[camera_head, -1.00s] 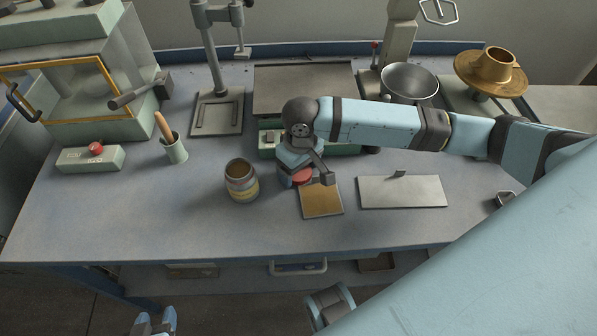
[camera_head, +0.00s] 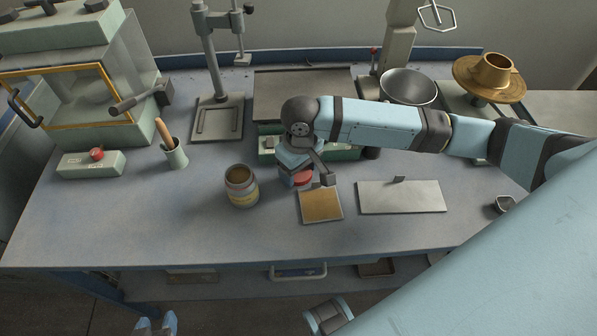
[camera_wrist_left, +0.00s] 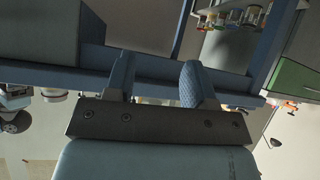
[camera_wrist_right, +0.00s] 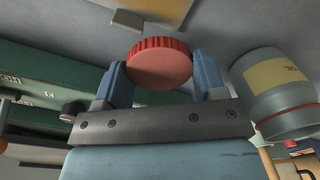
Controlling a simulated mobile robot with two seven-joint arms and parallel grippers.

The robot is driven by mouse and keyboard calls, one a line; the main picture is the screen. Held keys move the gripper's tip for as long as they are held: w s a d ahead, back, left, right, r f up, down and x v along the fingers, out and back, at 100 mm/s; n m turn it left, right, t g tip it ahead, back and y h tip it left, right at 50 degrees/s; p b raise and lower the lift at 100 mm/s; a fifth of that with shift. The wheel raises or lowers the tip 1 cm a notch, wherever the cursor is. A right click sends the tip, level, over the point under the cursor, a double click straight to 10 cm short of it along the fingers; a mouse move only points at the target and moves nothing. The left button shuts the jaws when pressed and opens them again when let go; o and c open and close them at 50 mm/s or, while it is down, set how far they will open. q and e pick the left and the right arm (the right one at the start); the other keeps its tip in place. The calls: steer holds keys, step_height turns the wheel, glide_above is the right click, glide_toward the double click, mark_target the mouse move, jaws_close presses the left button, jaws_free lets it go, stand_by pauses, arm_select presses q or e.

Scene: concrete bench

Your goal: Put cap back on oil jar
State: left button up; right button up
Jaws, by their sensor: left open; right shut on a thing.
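The oil jar (camera_head: 241,187) stands upright and open on the bench, a grey-brown jar with a yellow label; it also shows in the right wrist view (camera_wrist_right: 283,92). The red ridged cap (camera_wrist_right: 160,64) is between the fingers of my right gripper (camera_wrist_right: 160,80), which is shut on it. In the head view the cap (camera_head: 303,178) shows under my right gripper (camera_head: 298,174), just above the back of a tan pad and right of the jar. My left gripper (camera_wrist_left: 159,85) is open and empty, low in front of the bench in the head view (camera_head: 156,325).
The tan pad (camera_head: 320,206) and a metal plate (camera_head: 401,197) lie right of the jar. A cup with a wooden handle (camera_head: 175,155) stands to the left, near a box with a red button (camera_head: 90,163). The front left of the bench is clear.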

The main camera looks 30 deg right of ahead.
arm_select(q)
steer(key=shift+s+a+r+p, duration=0.15)
steer(key=shift+r+p, duration=0.2)
steer(key=shift+p, duration=0.4)
steer(key=shift+a+r+p, duration=0.15)
steer(key=shift+r+p, duration=0.2)
steer(key=shift+p, duration=0.35)
arm_select(e)
step_height(320, 180, up, 18)
steer(key=shift+r, duration=0.1)
